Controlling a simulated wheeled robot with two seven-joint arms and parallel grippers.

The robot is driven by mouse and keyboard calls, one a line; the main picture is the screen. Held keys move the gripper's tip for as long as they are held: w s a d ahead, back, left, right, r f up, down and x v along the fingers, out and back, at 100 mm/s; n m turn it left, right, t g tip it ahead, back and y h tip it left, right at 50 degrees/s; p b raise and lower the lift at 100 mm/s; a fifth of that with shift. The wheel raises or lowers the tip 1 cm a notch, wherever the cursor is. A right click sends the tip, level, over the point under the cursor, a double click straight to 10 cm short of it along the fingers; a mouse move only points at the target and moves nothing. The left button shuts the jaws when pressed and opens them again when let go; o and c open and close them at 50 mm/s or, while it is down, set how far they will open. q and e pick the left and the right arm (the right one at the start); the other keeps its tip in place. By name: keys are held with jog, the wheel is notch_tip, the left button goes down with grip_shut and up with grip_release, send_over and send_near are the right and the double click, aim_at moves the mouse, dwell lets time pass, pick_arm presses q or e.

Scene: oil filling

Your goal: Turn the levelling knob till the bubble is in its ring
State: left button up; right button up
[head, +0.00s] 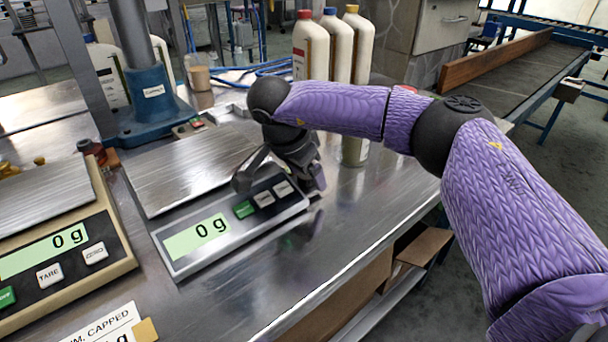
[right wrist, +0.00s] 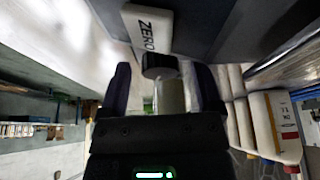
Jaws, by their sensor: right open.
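A grey scale (head: 178,263) with a steel pan (head: 180,170) stands on the steel bench, its display (head: 197,236) reading 0 g. My right gripper (head: 312,182) is at its right end, pointing down, partly hidden by its own wrist. In the right wrist view its two dark fingers (right wrist: 163,76) are open, one on each side of a short black round knob (right wrist: 160,65) near the ZERO button (right wrist: 148,30). I cannot tell if the fingers touch the knob. The bubble and its ring do not show in either view. My left gripper is not in view.
A beige scale (head: 118,262), also at 0 g, stands at the left. A blue stand (head: 155,105) is behind the pan. White bottles (head: 312,50) with coloured caps stand at the back. A jar (head: 355,150) is right of my gripper. The bench front right is clear.

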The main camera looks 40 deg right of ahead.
jog(key=shift+c, duration=2)
grip_shut()
jog(key=shift+r, duration=0.1)
jog(key=shift+r+m+p, duration=0.1)
jog(key=shift+m+p, duration=0.4)
jog(key=shift+p, duration=0.1)
jog(key=shift+m+g+p, duration=0.6)
jog(key=shift+m+p, duration=0.3)
jog(key=shift+m, duration=0.1)
jog(key=shift+m+g+p, duration=0.3)
jog(key=shift+m, duration=0.5)
jog(key=shift+w+m+g+y, duration=0.1)
jog(key=shift+m+g+y, duration=0.25)
jog(key=shift+m, duration=0.55)
jog(key=shift+m+g, duration=0.25)
jog(key=shift+m, duration=0.35)
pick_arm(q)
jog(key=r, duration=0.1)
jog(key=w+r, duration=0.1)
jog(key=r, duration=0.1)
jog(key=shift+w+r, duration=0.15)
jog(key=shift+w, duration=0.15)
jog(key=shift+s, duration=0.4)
